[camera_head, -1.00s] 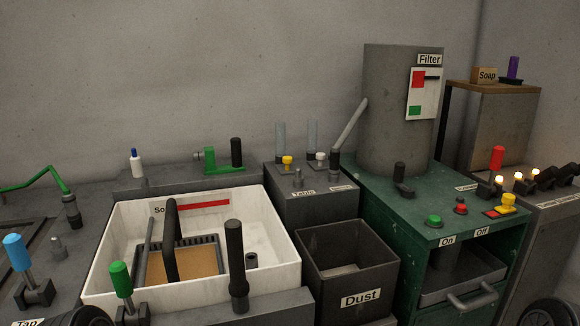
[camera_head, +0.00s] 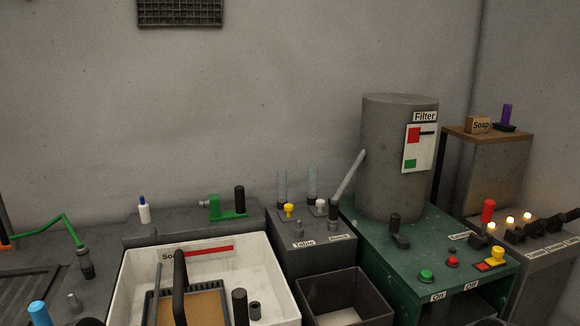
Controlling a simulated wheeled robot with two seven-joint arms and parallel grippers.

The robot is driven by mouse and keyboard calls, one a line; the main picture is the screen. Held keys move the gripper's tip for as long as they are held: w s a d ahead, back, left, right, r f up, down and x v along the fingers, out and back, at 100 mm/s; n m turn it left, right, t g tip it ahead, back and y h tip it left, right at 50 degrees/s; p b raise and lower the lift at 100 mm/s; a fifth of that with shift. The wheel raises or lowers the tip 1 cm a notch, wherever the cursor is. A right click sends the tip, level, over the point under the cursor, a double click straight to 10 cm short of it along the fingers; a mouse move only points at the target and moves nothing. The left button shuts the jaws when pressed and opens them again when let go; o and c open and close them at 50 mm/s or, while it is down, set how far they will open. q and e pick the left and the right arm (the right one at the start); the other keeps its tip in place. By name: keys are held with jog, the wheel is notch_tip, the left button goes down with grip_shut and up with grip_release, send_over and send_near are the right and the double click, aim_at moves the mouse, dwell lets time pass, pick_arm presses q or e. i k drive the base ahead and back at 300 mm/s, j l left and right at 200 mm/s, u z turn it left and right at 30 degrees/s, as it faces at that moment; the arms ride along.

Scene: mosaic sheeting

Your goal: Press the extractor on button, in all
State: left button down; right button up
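The green button (camera_head: 426,276) above the "On" label (camera_head: 437,296) sits on the green cabinet top (camera_head: 385,262) at the right. A red button (camera_head: 452,257) above the "Off" label (camera_head: 471,286) is just to its right. The grey filter cylinder (camera_head: 390,160) stands behind them on the same cabinet. Whether the green button is pressed in cannot be told. Neither of my grippers can be made out in this view.
A yellow-topped switch (camera_head: 497,256) and a dark lever (camera_head: 397,235) share the cabinet top. A white sink (camera_head: 270,290) and an open dark bin (camera_head: 345,282) stand to the left. A wooden-topped stand (camera_head: 490,135) carries the soap box at the far right.

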aim_at(426, 274)
jog(key=z, duration=1.25)
